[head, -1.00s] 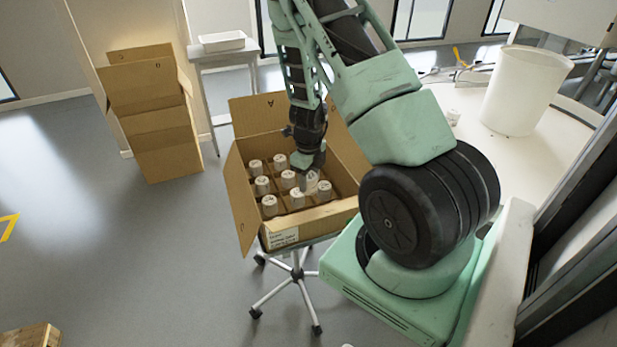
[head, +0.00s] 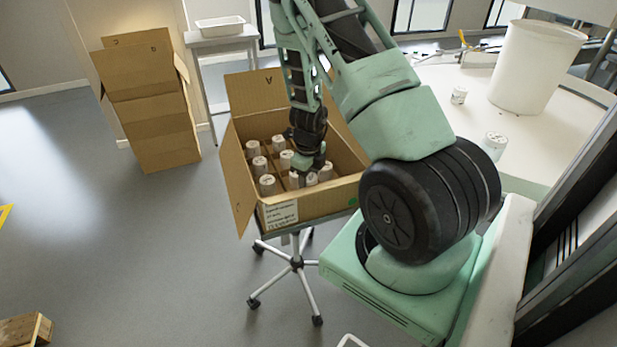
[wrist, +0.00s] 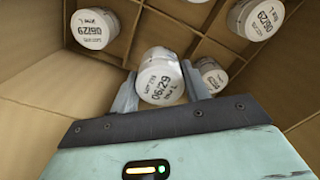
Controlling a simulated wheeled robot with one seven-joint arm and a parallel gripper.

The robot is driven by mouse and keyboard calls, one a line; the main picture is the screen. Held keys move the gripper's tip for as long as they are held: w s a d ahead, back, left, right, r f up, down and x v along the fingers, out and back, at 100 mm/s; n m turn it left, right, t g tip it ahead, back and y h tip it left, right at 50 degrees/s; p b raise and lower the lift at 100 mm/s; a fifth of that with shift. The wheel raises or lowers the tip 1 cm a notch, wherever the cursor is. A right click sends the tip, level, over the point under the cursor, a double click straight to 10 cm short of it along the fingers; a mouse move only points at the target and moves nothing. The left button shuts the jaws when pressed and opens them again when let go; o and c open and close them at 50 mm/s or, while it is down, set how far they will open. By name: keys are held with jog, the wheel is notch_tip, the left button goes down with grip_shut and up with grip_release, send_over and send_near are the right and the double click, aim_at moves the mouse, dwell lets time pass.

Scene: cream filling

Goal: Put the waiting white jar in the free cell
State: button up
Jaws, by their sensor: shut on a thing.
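My gripper (wrist: 158,88) is shut on a white jar (wrist: 160,76), one finger on each side of it. The jar's lid faces the wrist camera and bears the print "06/29". In the head view my gripper (head: 308,172) reaches down into the open cardboard box (head: 281,211), near its front right part. The held jar sits low in the box, among the dividers (wrist: 128,40). Its base is hidden, so I cannot tell whether it rests on the bottom. Another white jar (wrist: 213,77) stands close beside the right finger.
Several white jars (head: 267,184) stand in the box's cells. Its flaps are open, and it rests on a wheeled stand (head: 296,262). Two white jars (head: 458,95) (head: 494,143) stand on the white table with a white bin (head: 535,68). Another carton (head: 150,105) stands at left.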

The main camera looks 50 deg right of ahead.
jog(key=shift+f+b, duration=2.35)
jog(key=shift+f, duration=1)
jog(key=o, duration=1.1)
notch_tip(320, 180, up, 18)
jog(key=p, duration=0.3)
jog(key=shift+f, duration=0.25)
